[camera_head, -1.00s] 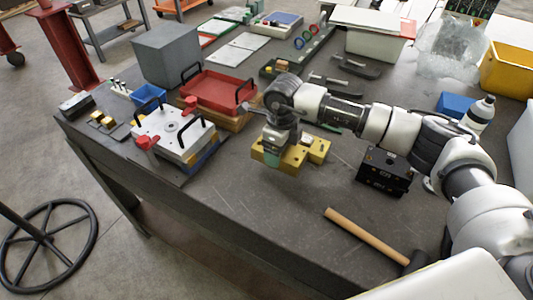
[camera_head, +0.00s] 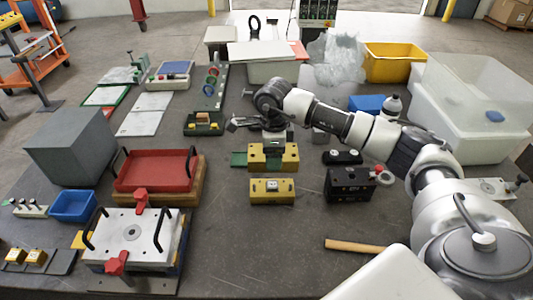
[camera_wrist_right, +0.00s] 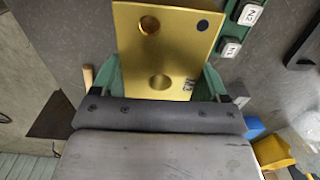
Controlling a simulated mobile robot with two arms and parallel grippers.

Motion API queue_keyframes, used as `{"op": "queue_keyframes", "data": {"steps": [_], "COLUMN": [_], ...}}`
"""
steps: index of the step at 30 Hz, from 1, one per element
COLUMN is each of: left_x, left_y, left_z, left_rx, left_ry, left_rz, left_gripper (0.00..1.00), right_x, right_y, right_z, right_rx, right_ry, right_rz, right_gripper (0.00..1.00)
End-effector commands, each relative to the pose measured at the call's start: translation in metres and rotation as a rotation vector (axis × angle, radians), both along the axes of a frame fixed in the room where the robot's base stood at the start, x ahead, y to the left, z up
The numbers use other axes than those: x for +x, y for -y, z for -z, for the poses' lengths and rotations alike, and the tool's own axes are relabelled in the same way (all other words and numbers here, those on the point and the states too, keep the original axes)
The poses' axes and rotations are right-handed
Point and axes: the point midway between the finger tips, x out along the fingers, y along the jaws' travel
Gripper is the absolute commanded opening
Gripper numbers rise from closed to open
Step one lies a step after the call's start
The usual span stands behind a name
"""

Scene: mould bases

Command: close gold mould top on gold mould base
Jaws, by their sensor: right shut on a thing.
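My right gripper (camera_head: 272,146) is shut on a gold block, the gold mould top (camera_head: 287,158). In the head view it is behind the other gold block, and I cannot tell how high it is. In the right wrist view the top's gold face (camera_wrist_right: 165,50), with round holes, sits between green fingers. The gold mould base (camera_head: 272,190) is a gold block with dark marks on its front. It stands on the table, nearer to me in the picture than the held block, apart from it. My left gripper is not in view.
A black block (camera_head: 350,184) stands close to the right of the gold base. A hammer handle (camera_head: 355,246) lies in front. A white-plated mould (camera_head: 130,235) and a red tray (camera_head: 157,170) stand to the left. The table (camera_head: 230,240) is clear in front of the base.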

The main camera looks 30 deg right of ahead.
Motion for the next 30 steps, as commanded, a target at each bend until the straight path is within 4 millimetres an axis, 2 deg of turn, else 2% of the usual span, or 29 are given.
{"op": "queue_keyframes", "data": {"steps": [7, 18, 30], "left_x": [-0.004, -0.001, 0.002], "left_y": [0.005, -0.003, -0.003], "left_z": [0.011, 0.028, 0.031], "left_rx": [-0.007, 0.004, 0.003], "left_ry": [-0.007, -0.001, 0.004], "left_rz": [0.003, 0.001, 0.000], "left_gripper": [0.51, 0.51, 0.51], "right_x": [0.001, 0.001, 0.001], "right_y": [0.000, 0.000, -0.001], "right_z": [0.017, 0.048, 0.057], "right_rx": [0.001, 0.002, 0.001], "right_ry": [0.003, 0.003, 0.004], "right_rz": [0.001, 0.001, 0.001], "right_gripper": [0.22, 0.22, 0.22]}}
